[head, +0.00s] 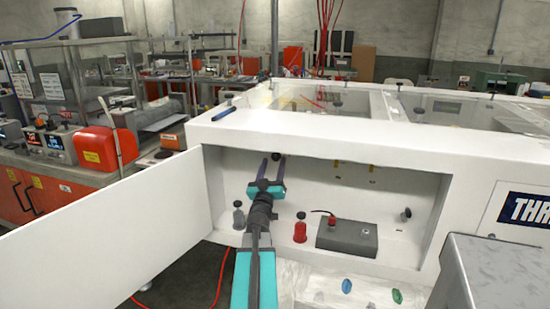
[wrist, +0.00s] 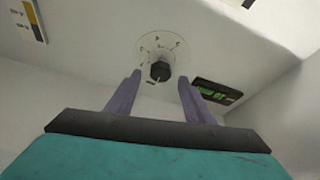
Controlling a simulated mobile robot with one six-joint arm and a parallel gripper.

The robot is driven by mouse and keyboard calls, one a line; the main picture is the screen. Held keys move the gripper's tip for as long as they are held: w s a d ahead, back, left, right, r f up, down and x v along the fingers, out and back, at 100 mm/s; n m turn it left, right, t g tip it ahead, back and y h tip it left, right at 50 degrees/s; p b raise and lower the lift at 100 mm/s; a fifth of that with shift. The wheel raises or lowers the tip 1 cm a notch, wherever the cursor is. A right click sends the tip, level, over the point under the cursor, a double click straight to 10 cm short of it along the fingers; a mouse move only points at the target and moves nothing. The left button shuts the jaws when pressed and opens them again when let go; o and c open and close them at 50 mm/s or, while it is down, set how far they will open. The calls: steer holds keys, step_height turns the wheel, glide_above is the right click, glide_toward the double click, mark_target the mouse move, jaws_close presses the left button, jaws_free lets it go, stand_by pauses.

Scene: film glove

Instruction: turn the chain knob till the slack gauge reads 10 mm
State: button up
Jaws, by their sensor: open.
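The chain knob (wrist: 160,71) is a small black knob on a round, marked plate (wrist: 173,46) in the wrist view. In the head view a dark round knob (head: 275,156) shows at the back of the white recess, by the fingertips. My gripper (wrist: 158,85) is open, with one purple finger on each side of the knob and the knob showing between and beyond the tips. In the head view my gripper (head: 273,164) reaches into the recess. A dark display with green characters (wrist: 216,92) sits right of the knob; its reading is too small to tell. I cannot tell whether the fingers touch the knob.
The white recess (head: 350,190) has an open door (head: 110,240) at left. Inside stand a red bottle-like item (head: 300,228), a grey one (head: 239,216) and a grey box (head: 347,236) with a red top piece. A yellow-marked gauge strip (wrist: 38,22) is at upper left in the wrist view.

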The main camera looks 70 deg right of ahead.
mark_target(275, 157)
steer(key=shift+p+x, duration=0.3)
steer(key=shift+x, duration=2)
steer(key=c, duration=1)
steer(key=shift+a+f, duration=0.1)
steer(key=shift+a, duration=0.1)
steer(key=shift+c, duration=0.3)
steer(key=shift+d, duration=0.1)
